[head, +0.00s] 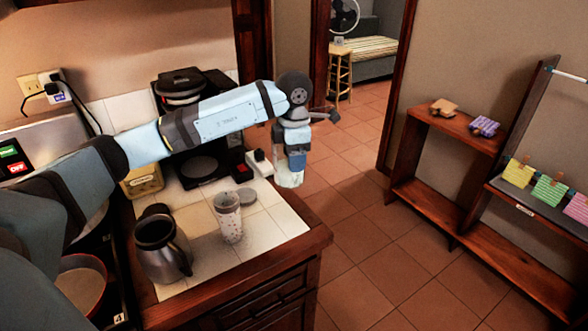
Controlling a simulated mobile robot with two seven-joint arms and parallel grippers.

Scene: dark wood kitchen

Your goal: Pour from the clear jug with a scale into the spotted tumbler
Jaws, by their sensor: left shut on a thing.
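The spotted tumbler (229,219), pale with small dark spots, stands upright on the white tiled counter. My left arm reaches across from the left, above the counter. My left gripper (292,163) points down beyond the counter's right edge, right of the tumbler and apart from it. It is shut on a pale, see-through thing, which looks like the clear jug (288,180). The gripper hides much of the jug, and I cannot make out its scale, contents or tilt. My right gripper is not in view.
A steel pitcher (162,250) stands left of the tumbler. A black coffee maker (190,165) stands at the back, near a yellow container (143,181). A wooden shelf (455,135) stands right, across open tiled floor.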

